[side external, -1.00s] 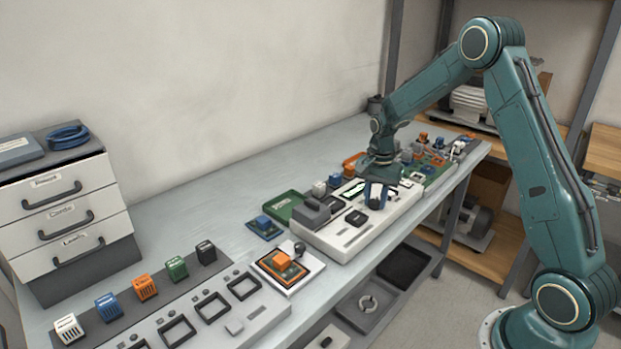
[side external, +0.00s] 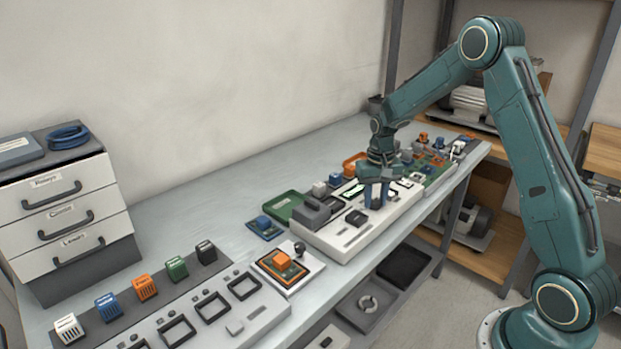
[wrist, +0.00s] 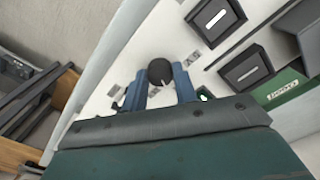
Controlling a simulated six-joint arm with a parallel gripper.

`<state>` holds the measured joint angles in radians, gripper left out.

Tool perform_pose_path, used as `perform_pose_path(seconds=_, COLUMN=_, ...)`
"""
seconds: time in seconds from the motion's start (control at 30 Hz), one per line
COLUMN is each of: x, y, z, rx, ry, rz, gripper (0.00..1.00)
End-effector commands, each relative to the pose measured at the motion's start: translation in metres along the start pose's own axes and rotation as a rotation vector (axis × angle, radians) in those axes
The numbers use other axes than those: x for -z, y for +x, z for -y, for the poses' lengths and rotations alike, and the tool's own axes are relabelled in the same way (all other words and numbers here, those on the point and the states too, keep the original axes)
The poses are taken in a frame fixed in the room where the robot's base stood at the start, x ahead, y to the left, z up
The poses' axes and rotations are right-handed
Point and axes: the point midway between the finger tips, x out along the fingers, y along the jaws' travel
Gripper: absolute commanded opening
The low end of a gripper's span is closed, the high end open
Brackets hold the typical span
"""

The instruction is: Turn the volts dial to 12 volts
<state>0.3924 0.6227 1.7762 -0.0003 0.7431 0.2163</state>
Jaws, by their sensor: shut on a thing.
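The volts dial is taken to be the round black knob (wrist: 160,71) with a white pointer line on the white panel (wrist: 119,67); its label cannot be read. My gripper (wrist: 159,82) has its two blue fingers on either side of the knob, shut on it, in the wrist view. In the side view my gripper (side external: 376,195) points down onto the white test unit (side external: 345,240), and its fingers hide the knob there. The number that the pointer line faces cannot be made out.
Dark square modules (wrist: 217,18) sit on the same panel near the knob. Open shelves (side external: 405,268) are below the bench.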

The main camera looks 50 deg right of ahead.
Motion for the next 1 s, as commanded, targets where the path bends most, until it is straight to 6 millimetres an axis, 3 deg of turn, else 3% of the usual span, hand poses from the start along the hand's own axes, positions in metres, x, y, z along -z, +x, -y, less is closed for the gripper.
perform_pose_path(seconds=0.43, x=0.0004, y=-0.0006, z=0.0000, rx=0.000, ry=-0.298, rz=-0.002, gripper=0.06)
perform_pose_path(seconds=1.0, x=0.0005, y=-0.0006, z=0.0001, rx=0.000, ry=-0.348, rz=-0.002, gripper=0.06)
